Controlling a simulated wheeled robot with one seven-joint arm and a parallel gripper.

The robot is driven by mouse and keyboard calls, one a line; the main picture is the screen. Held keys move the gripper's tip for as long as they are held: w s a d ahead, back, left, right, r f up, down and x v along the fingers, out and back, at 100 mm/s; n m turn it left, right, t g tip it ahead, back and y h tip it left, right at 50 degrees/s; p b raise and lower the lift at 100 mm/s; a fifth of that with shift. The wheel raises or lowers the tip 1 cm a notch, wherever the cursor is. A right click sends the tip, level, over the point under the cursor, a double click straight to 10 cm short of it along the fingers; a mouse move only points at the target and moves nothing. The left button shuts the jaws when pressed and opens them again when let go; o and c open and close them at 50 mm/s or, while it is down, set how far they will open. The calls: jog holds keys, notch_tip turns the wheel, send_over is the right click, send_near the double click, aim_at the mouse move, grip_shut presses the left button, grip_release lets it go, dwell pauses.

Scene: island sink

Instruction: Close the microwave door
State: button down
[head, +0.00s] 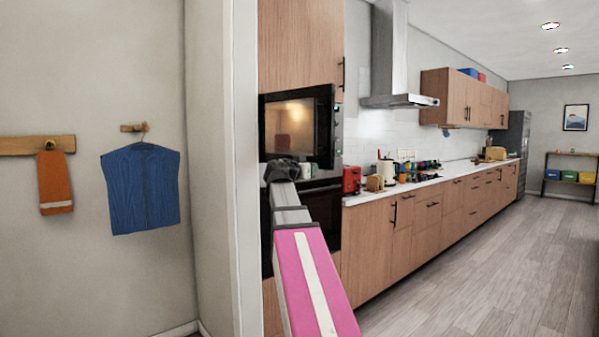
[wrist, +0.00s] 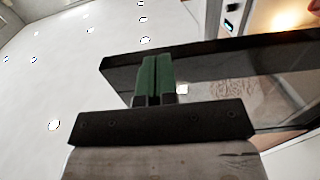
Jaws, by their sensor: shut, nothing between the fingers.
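The black microwave (head: 335,122) is built into the tall wooden cabinet, with a warm light inside. Its dark-framed glass door (head: 297,122) stands ajar; in the wrist view the door (wrist: 240,52) crosses as a dark slab, with the lit interior beyond it at upper right. My gripper (head: 281,168) is at the door's lower left edge in the head view. In the wrist view its green fingers (wrist: 152,75) are together and empty, overlapping the door panel. Whether they touch it I cannot tell. My arm hides part of the area below the door.
A black oven front (head: 325,212) is below the microwave. A white wall edge (head: 244,170) stands close on the left. A red appliance (head: 351,180) and several items stand on the counter at right. The wooden floor (head: 480,270) at right is clear.

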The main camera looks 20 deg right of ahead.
jog(key=w+d+n+t+y, duration=0.55)
jog(key=w+d, duration=0.25)
jog(key=d, duration=0.5)
jog(key=w+d, duration=0.3)
jog(key=w, duration=0.6)
jog(key=w+d+t, duration=0.1)
jog(key=w+d, duration=0.2)
jog(key=w, duration=0.7)
jog(key=w+d, duration=0.3)
jog(key=w, duration=0.7)
jog(key=shift+d, duration=0.3)
jog(key=shift+t, duration=0.25)
jog(key=s+d, duration=0.4)
jog(key=s, duration=0.9)
jog(key=shift+s, duration=0.2)
